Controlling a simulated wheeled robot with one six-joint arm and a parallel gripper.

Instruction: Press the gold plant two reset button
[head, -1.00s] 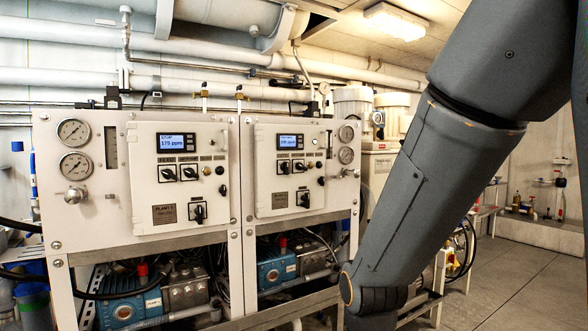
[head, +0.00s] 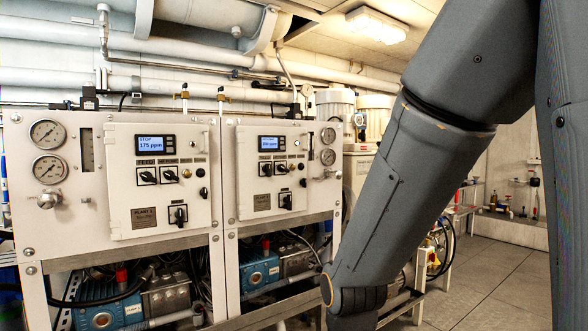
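The plant two control panel (head: 272,213) is the right one of two white panels, with a lit blue display (head: 269,143) and black rotary switches. My grey arm fills the right side of the view and bends near the bottom middle, right of the panel. My gripper is out of view, so its distance to the button cannot be seen.
The plant one panel (head: 145,220) stands at left with a similar display and switches. Gauges (head: 48,133) flank the cabinets. Blue pumps (head: 100,312) sit below in the frames. Pipes run overhead. Open tiled floor (head: 480,275) lies at right.

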